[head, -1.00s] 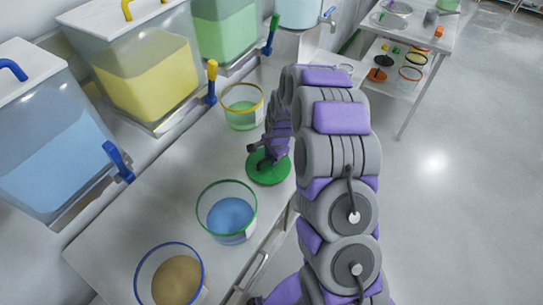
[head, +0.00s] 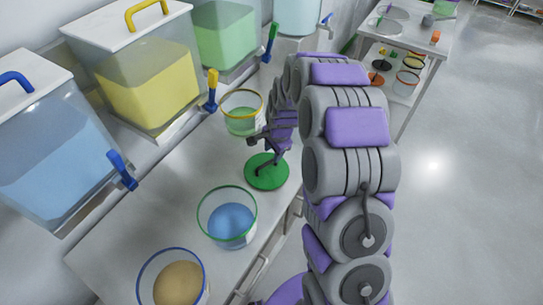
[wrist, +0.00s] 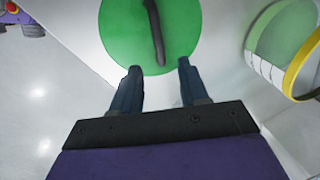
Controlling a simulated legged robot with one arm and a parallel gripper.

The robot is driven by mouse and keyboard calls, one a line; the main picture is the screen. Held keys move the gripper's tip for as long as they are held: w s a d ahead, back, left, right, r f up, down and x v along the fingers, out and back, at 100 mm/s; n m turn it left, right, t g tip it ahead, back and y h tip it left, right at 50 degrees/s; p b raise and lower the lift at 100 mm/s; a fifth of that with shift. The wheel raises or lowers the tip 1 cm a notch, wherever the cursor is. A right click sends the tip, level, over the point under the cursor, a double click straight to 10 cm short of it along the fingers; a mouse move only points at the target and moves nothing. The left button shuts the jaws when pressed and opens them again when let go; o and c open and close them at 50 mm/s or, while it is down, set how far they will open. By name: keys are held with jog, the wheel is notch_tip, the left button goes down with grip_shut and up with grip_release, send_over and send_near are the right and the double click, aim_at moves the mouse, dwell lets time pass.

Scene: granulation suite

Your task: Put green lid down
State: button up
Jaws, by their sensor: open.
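The green lid (head: 268,178) is a round flat disc with a dark bar handle. It lies on the light counter (head: 150,205) between the green-rimmed bowl and the yellow-rimmed bowl. In the wrist view the lid (wrist: 120,40) fills the top middle, with its handle running up and down. My gripper (head: 265,146) is just above the lid in the head view. In the wrist view my gripper (wrist: 156,68) has its two fingers apart with nothing between them. The fingertips are at the lid's near edge in the picture, clear of the handle.
A green-rimmed bowl of blue contents (head: 229,222), a blue-rimmed bowl of tan contents (head: 178,284) and a yellow-rimmed bowl of green contents (head: 241,118) stand on the counter. Large dispensers, including a yellow one (head: 150,85), line the back. A second table (head: 410,25) stands at upper right.

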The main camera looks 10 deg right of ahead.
jog(key=s+a+r+n+g, duration=0.2)
jog(key=s+r+n, duration=0.5)
jog(key=s+r, duration=1.05)
jog(key=s+r+n+g, duration=0.1)
jog(key=s+n, duration=0.2)
jog(key=s, duration=0.8)
jog(key=s+r+n, duration=0.2)
jog(key=s+n, duration=0.1)
jog(key=s, duration=0.9)
jog(key=shift+r+n+g+h+p, duration=0.25)
jog(key=shift+n+g+h+p, duration=0.05)
jog(key=shift+g+h, duration=0.1)
